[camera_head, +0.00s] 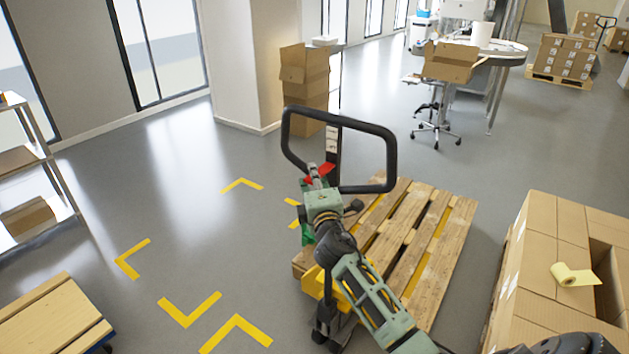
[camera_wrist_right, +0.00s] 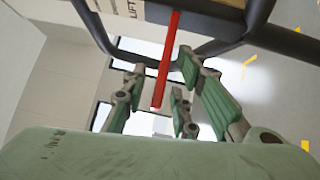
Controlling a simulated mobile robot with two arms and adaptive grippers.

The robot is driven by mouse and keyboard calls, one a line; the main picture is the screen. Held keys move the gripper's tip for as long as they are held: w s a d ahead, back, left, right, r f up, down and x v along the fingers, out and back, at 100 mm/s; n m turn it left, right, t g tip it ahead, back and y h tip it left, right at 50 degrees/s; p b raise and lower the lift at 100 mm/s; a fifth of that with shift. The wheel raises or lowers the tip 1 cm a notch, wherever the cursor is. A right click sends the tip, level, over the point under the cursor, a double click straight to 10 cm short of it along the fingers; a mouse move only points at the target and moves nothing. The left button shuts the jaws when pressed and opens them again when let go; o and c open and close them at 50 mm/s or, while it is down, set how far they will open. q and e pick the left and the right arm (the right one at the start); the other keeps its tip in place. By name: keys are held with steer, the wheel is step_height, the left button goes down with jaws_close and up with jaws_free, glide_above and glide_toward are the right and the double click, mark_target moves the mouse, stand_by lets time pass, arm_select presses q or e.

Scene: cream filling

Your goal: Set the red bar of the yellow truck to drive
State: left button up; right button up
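The yellow truck is a pallet truck with a yellow body (camera_head: 318,285) and a black handle loop (camera_head: 389,150). Its red bar (camera_head: 322,171) shows at the lower left of the loop. My right gripper (camera_head: 318,178) is at the bar, with the arm reaching in from the lower right. In the right wrist view, the red bar (camera_wrist_right: 166,60) runs down from the black handle frame, between the spread green fingers of the right gripper (camera_wrist_right: 158,92). The fingers look apart from the bar; depth is hard to judge. My left gripper is not in view.
A wooden pallet (camera_head: 425,250) lies on the truck's forks. Yellow floor marks (camera_head: 190,310) lie on open floor at left. A shelf (camera_head: 30,190) stands at far left.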

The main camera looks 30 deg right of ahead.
steer(key=r+v, duration=0.1)
steer(key=v, duration=1)
steer(key=shift+s+a+f, duration=0.2)
steer(key=shift+s+f, duration=0.25)
